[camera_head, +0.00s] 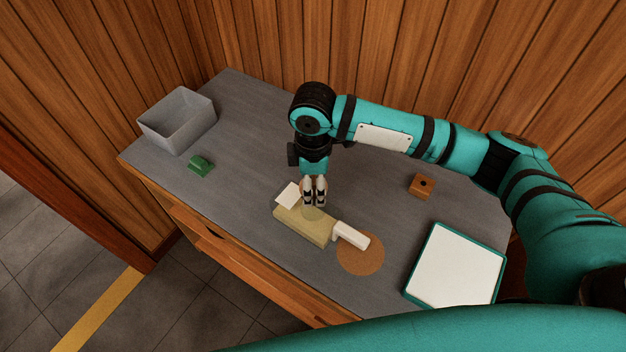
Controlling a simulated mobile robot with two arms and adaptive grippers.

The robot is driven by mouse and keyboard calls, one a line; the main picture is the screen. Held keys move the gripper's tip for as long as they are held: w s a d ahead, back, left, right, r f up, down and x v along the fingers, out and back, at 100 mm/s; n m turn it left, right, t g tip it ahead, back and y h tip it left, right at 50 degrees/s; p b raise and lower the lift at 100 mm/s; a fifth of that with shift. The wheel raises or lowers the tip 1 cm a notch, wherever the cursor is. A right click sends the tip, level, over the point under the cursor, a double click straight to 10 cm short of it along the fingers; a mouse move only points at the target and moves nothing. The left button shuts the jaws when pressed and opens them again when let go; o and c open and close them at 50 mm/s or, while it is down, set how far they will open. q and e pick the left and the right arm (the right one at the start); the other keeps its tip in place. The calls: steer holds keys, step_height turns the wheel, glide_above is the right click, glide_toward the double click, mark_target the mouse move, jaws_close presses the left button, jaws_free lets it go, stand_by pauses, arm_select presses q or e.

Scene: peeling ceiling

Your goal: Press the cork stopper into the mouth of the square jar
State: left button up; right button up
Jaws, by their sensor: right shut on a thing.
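My right gripper (314,203) points down over the middle of the table, its fingers close together. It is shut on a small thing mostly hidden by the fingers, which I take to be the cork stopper. A pale, rounded yellowish patch (313,213) shows just under the fingertips. Below is a long, yellowish, square-edged body (304,229), which may be the square jar; its mouth cannot be made out. I cannot tell whether the held thing touches it. My left gripper is not in view.
White pieces lie at the body's left (287,195) and right (351,235) ends. A round brown mat (361,262), white tray (409,293), brown holed block (420,190), green block (200,165) and grey bin (170,139) are on the table. The back middle is clear.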

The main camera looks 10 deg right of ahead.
mark_target(313, 208)
steer(key=shift+f+b, duration=0.5)
steer(key=shift+f, duration=0.3)
steer(key=shift+f+b, duration=0.65)
steer(key=shift+f, duration=1.35)
steer(key=shift+f, duration=0.95)
steer(key=shift+s+f+b, duration=0.3)
steer(key=shift+f+b, duration=0.05)
steer(key=o, duration=1.4)
steer(key=shift+w, duration=0.15)
steer(key=shift+c, duration=0.2)
steer(key=shift+w+r, duration=0.1)
